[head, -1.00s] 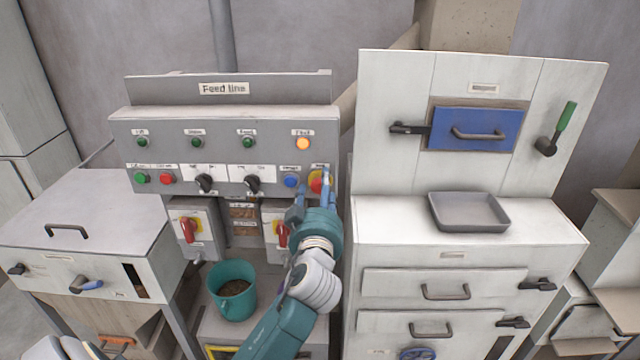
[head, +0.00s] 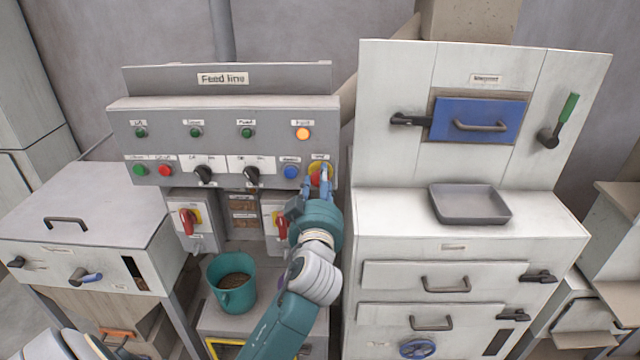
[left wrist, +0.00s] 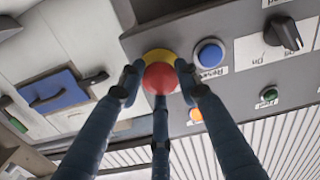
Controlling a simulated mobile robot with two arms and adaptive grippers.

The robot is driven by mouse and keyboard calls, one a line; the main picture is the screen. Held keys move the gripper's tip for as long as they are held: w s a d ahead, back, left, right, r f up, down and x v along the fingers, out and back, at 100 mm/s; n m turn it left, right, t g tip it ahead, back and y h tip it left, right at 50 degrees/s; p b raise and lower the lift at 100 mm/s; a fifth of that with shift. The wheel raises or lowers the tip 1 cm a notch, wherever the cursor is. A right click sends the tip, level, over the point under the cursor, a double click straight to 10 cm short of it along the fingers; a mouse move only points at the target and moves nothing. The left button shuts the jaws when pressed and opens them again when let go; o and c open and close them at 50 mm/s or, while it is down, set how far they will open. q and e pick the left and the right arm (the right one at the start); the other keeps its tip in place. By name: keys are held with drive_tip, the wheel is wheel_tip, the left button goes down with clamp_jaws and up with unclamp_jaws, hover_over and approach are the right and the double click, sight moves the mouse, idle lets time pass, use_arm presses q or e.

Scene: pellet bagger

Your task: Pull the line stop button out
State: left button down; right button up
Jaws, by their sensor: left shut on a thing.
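The line stop button is a red mushroom head on a yellow surround (head: 319,166), at the lower right corner of the grey Feed line panel. My left gripper (head: 316,186) is at the button, and its fingers hide most of the red head in the head view. In the left wrist view the red head (left wrist: 160,78) sits between the dark blue fingers of my left gripper (left wrist: 162,88), with the yellow surround behind it. The fingers are shut on the head. My right gripper is not in view.
A blue button (head: 291,172) sits close to the left of the stop button, with a black selector knob (head: 251,175) beyond it. A red rotary handle (head: 281,226) is below. An orange lamp (head: 302,133) glows above. The white cabinet (head: 460,240) stands close on the right.

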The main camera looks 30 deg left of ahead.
use_arm(q)
drive_tip(key=c, duration=1.2)
unclamp_jaws()
drive_tip(key=shift+s+d+f, duration=0.1)
drive_tip(key=shift+s, duration=0.1)
drive_tip(key=shift+d, duration=0.1)
drive_tip(key=v, duration=0.7)
drive_tip(key=shift+s, duration=0.25)
